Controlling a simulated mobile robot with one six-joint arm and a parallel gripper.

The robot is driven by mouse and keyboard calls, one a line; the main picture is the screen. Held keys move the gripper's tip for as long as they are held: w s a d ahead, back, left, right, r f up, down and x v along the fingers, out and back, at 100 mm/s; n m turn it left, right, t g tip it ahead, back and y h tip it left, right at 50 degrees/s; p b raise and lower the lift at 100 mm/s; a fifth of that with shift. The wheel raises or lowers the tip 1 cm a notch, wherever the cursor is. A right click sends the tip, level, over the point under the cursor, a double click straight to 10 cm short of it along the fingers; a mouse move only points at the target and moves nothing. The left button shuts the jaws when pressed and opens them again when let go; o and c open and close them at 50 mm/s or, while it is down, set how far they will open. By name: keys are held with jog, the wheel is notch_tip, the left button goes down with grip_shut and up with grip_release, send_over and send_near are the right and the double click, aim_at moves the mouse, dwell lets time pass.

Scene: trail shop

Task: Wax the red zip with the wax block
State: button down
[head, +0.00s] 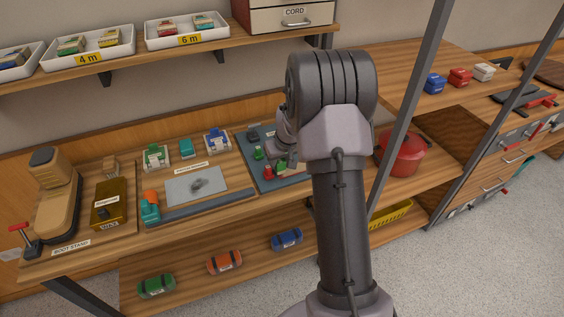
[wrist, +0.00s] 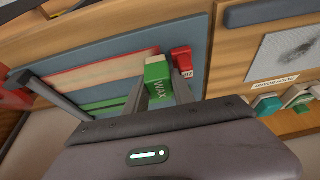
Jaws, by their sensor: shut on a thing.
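My gripper (wrist: 160,84) is shut on the green wax block (wrist: 157,80), marked WAX, with a cream end pointing away from the palm. The red zip (wrist: 98,76) is a long red-edged pale strip on the blue-grey mat (wrist: 197,32). The block's cream end is at or just above the right end of this strip; I cannot tell whether it touches. A small red piece (wrist: 181,58) stands just right of the block. In the head view my gripper (head: 285,152) is over the mat (head: 292,181), partly hidden by my arm.
A green strip (wrist: 108,104) lies beside the red one. Left of the mat are a grey plate (head: 180,190), a boot stand (head: 58,200) and small boxes (head: 155,156). A shelf post (head: 408,115) and a red pot (head: 402,155) stand close right of my arm.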

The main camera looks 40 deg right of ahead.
notch_tip(320, 180, up, 3)
jog(key=shift+a+f+p, duration=0.1)
jog(key=shift+a+p, duration=0.05)
jog(key=shift+p, duration=0.4)
jog(key=shift+r+p, duration=1.45)
jog(key=shift+r, duration=0.65)
